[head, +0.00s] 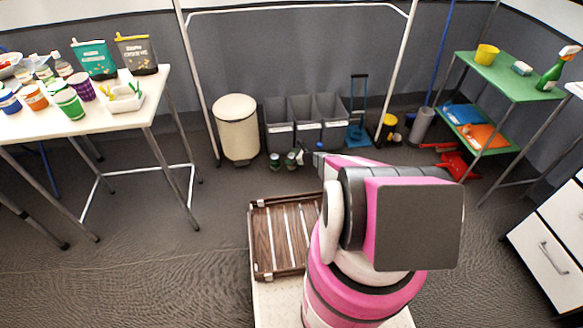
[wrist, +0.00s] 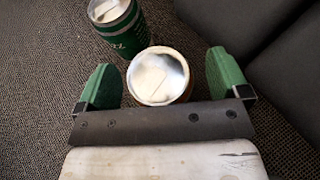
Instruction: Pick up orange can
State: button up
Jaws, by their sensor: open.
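In the wrist view my gripper (wrist: 165,80) is open, with one green fingertip on each side of a can (wrist: 158,76). I see this can from above: a pale silver lid and a thin tan-brown rim. Its side is mostly hidden, so I cannot tell whether it is orange. The fingers stand apart from it. A dark green can (wrist: 120,35) stands just beyond it on the floor. My gripper is mostly hidden there behind my arm.
In the head view, grey bins (head: 305,125) and a cream bin (head: 237,128) line the back wall. A green can (head: 275,160) stands on the floor before them. A green shelf (head: 510,75) is at the right. The floor at left centre is clear.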

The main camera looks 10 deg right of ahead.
jog(key=shift+a, duration=0.15)
jog(key=c, duration=1.2)
jog(key=shift+r, duration=0.1)
